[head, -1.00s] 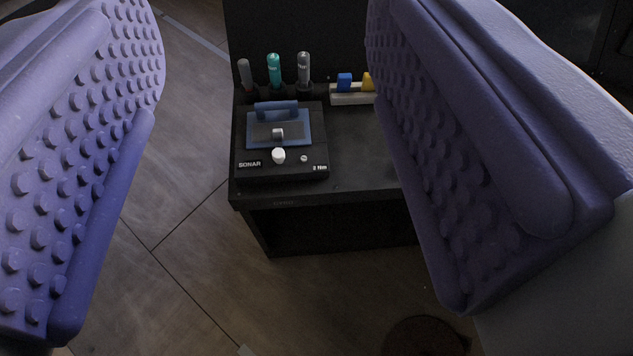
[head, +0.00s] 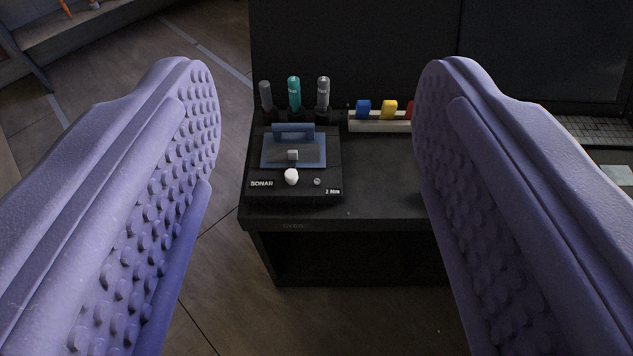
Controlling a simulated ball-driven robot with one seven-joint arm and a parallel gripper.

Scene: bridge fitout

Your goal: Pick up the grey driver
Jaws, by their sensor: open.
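Two greyish drivers stand upright in a row at the back left of the black bench: a darker, slimmer one (head: 265,95) at the left end and a lighter grey one (head: 323,92) at the right end. A teal driver (head: 294,93) stands between them. Their lower ends are hidden in dark holders. I cannot tell which of the two is the one named. My gripper (head: 317,85) is open and empty, with its purple studded pads wide apart on either side of the view. The drivers show between the pads, farther off, and nothing touches them.
A black SONAR box (head: 257,195) with a blue handled plate (head: 294,150) and a white knob (head: 291,176) sits in front of the drivers. A pale rack (head: 378,126) with blue, yellow and red pieces is to their right. The bench top (head: 390,185) is bare right of the box.

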